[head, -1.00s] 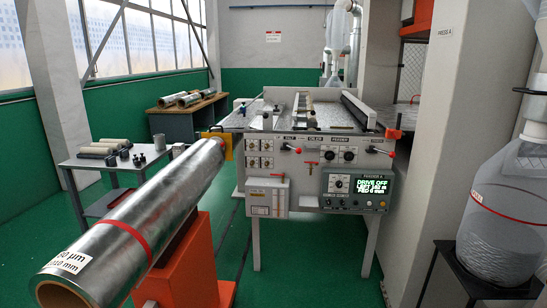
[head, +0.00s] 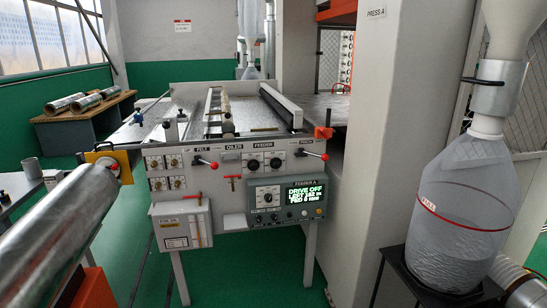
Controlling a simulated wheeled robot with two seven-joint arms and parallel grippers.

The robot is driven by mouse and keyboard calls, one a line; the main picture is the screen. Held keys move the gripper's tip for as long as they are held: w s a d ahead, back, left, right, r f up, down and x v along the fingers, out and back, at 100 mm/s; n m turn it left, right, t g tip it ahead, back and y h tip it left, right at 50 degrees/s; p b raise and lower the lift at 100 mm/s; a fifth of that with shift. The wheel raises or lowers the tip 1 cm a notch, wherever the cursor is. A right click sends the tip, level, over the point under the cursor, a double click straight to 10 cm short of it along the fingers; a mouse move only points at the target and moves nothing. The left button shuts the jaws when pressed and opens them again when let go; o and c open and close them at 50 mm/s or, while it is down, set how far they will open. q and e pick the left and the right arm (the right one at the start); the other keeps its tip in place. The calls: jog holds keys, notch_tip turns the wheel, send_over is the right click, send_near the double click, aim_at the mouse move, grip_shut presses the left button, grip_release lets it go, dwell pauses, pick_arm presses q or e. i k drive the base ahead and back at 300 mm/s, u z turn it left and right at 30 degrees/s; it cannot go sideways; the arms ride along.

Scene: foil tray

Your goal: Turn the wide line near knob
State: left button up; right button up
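The machine's front panel (head: 218,178) faces me in the middle of the head view. Several small brass-coloured knobs (head: 164,173) sit in a block at its left; their labels are too small to read, so I cannot tell which is the wide line near knob. Two larger black knobs (head: 264,163) sit under the word FEEDER. Another black knob (head: 267,197) is on the FEEDER A box beside the green-lettered display (head: 304,193), which reads DRIVE OFF. Neither of my grippers is in view.
A large foil roll (head: 65,225) on an orange stand juts in from the lower left. Red-knobbed levers (head: 323,156) stick out from the panel. A clear bag (head: 462,205) on a black stand and a grey pillar (head: 395,150) stand at right. Green floor shows before the machine.

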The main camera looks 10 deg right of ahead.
aim_at(275, 162)
jog(key=i, duration=1.6)
jog(key=u, duration=0.05)
